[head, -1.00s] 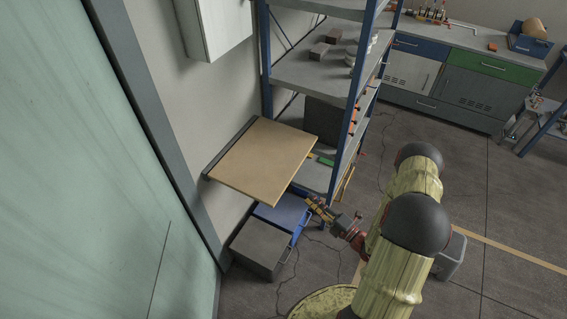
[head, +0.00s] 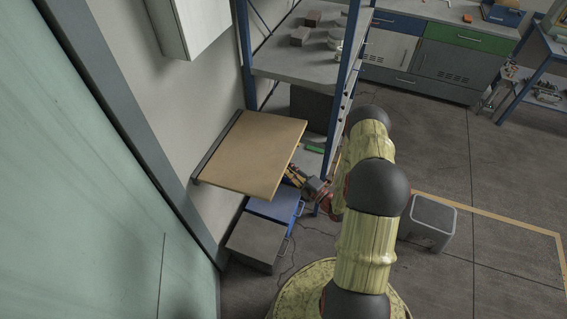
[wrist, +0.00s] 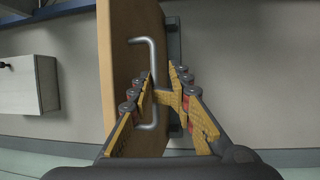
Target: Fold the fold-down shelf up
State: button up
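The fold-down shelf (head: 250,150) is a tan wooden board standing out roughly level from a dark hinge strip on the wall. In the wrist view its board (wrist: 118,70) is close, with a bent metal rod handle (wrist: 147,42) on it. My gripper (head: 290,173) is at the shelf's right edge, its tips partly hidden by the board. In the wrist view my gripper (wrist: 163,78) has its fingers apart, with the handle's long bar between them, close to the left fingertip. I cannot tell whether they touch.
A blue-framed rack (head: 343,85) stands just behind the shelf. A grey box (head: 257,243) and a blue box (head: 276,207) sit below it. A white wall cabinet (head: 190,22) hangs above. A grey bin (head: 428,222) stands right of my arm.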

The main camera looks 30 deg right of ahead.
jog(key=x, duration=0.2)
jog(key=shift+w+a+f, duration=0.15)
jog(key=shift+w+a, duration=0.05)
jog(key=shift+w, duration=0.05)
jog(key=shift+s, duration=0.15)
grip_shut()
jog(key=shift+s, duration=0.1)
jog(key=shift+d, duration=0.1)
